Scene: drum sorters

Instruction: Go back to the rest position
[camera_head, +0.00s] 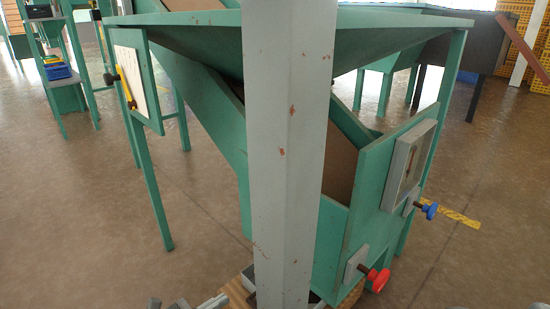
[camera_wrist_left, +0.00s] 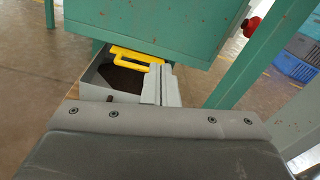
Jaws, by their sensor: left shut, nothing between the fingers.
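My left gripper (camera_head: 214,301) shows only in part at the bottom edge of the head view, left of the grey post. In the left wrist view its fingers (camera_wrist_left: 165,88) are together with nothing between them. They point toward the green machine, beside a grey drawer-like bin (camera_wrist_left: 112,83) with a yellow handle (camera_wrist_left: 136,55) and dark material inside. I cannot tell whether the fingers touch the bin. My right gripper cannot be made out in either view.
A grey post (camera_head: 288,150) stands close in front and hides part of the green sorter (camera_head: 200,90). The sorter's side carries a red knob (camera_head: 378,279) and a blue knob (camera_head: 429,210). A wooden surface (camera_head: 238,293) lies low by the post. Open floor (camera_head: 90,220) is at left.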

